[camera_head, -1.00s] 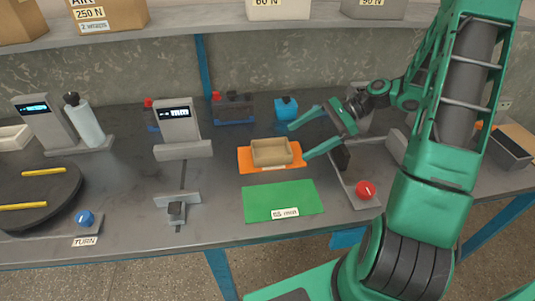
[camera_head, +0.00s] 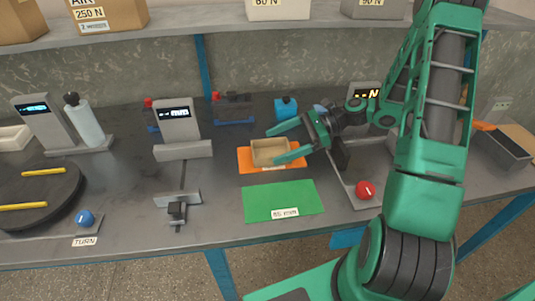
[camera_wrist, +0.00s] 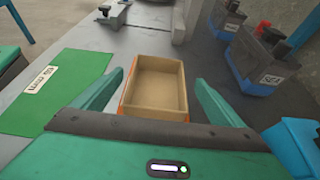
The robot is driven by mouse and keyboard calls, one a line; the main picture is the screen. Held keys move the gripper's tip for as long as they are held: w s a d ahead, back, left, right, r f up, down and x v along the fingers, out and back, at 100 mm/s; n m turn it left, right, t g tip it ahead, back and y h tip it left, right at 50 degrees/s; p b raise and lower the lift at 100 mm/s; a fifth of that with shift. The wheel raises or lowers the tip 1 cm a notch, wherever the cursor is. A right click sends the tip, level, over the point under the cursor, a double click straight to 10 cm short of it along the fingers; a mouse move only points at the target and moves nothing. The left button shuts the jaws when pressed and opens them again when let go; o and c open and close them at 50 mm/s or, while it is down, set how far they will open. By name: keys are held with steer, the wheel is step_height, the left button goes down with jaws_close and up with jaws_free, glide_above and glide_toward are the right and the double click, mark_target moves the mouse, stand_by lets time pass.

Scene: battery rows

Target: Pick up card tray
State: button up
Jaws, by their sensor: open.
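The card tray is a small tan open box (camera_head: 268,152), empty inside, sitting on an orange mat (camera_head: 247,167) on the bench. My gripper (camera_head: 285,143) is open at the tray's right side, with its green fingers reaching toward the tray's far and near sides. In the wrist view the tray (camera_wrist: 152,88) lies between and beyond the two open fingers (camera_wrist: 155,88), its inside bare. Whether a finger touches it, I cannot tell.
A green mat (camera_head: 283,198) lies in front of the orange one. A red button (camera_head: 366,190) stands on a grey base at right. A blue-capped item (camera_head: 286,108) and a dark battery-like box (camera_head: 234,107) stand behind. A gauge (camera_head: 178,125) stands left.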

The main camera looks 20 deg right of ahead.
mark_target(268, 155)
steer(key=x, duration=0.4)
steer(key=shift+f, duration=0.1)
steer(key=shift+c, duration=0.3)
steer(key=c, duration=1.1)
